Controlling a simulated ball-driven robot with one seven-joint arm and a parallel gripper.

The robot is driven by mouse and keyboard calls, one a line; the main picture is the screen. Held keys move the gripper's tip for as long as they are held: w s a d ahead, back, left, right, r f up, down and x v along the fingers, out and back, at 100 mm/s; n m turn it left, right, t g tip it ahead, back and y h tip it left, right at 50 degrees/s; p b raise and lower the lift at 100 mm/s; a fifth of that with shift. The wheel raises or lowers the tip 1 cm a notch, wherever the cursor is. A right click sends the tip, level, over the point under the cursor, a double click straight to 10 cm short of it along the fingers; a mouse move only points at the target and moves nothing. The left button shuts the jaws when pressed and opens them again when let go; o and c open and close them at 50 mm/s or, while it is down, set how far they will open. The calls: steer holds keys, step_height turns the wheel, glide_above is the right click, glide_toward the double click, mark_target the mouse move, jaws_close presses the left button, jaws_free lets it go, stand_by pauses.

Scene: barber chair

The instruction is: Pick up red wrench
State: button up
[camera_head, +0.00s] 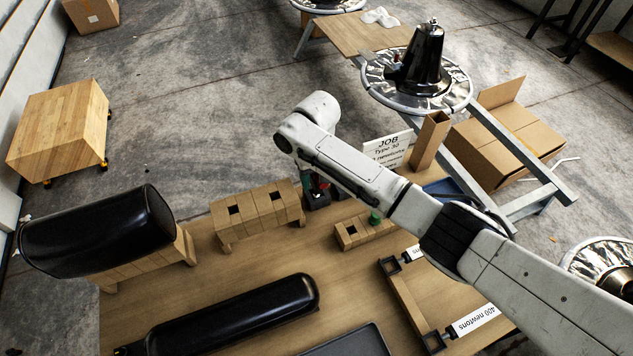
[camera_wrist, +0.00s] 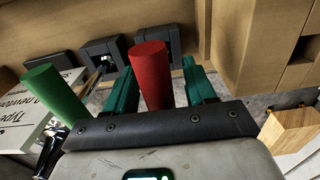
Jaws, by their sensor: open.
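The red wrench shows in the wrist view as a round red handle (camera_wrist: 152,75), rising between the two green fingers of my gripper (camera_wrist: 160,88). The fingers are open, one on each side of the handle, with a visible gap to the right finger. I cannot tell whether the left finger touches it. The wrench's lower end is hidden behind the gripper's dark front plate. In the head view, my arm hides most of the gripper and the wrench; a little red shows beside a black holder (camera_head: 318,201) on the wooden table.
A green handle (camera_wrist: 57,97) stands left of my gripper in the wrist view, near a white job sign (camera_wrist: 22,122). Black square holders (camera_wrist: 155,43) line the board. In the head view, a slotted wooden block (camera_head: 257,213) and a black padded cushion (camera_head: 235,315) occupy the table.

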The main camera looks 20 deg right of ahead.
steer(key=shift+f, duration=0.2)
jaws_close()
stand_by(0.4)
